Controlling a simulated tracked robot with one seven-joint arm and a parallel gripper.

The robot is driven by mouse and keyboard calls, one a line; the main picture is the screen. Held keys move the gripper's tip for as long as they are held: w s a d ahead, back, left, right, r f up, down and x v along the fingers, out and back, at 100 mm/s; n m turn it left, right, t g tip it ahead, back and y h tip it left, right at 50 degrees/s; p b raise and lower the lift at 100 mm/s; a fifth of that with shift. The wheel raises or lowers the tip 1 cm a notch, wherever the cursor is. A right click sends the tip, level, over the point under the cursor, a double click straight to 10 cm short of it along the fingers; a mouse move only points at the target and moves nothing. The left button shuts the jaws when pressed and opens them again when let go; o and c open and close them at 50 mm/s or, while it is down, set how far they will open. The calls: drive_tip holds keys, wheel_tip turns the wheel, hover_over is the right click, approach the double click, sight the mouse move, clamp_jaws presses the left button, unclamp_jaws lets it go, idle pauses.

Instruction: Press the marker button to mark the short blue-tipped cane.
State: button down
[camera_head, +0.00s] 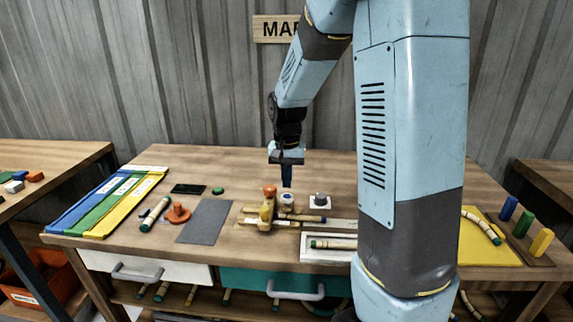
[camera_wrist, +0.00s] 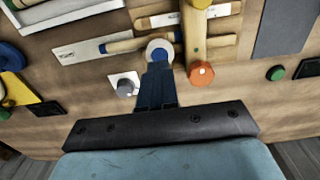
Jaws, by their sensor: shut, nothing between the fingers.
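My gripper (camera_head: 287,184) is shut and empty, pointing straight down. Its dark blue fingertips are just above a round white button with a blue centre (camera_head: 287,199), which I take for the marker button. In the wrist view the fingertips (camera_wrist: 158,68) overlap the near edge of this button (camera_wrist: 160,48); I cannot tell whether they touch it. A short pale cane (camera_wrist: 130,43) lies beside the button on the fixture, and it also shows in the head view (camera_head: 285,223).
An orange-topped wooden clamp (camera_head: 268,208) stands left of the button. A grey knob on a white plate (camera_head: 320,200) stands right. A white tray (camera_head: 307,252) with a green-tipped cane lies in front. Blue, green and yellow strips (camera_head: 108,202) lie at the left.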

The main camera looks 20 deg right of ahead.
sight(288, 198)
drive_tip(key=shift+f, duration=1.65)
drive_tip(key=shift+f, duration=0.85)
drive_tip(key=shift+s+f, duration=0.3)
wheel_tip(288, 198, up, 15)
drive_tip(key=shift+w+f, duration=0.15)
drive_tip(key=shift+w, duration=0.15)
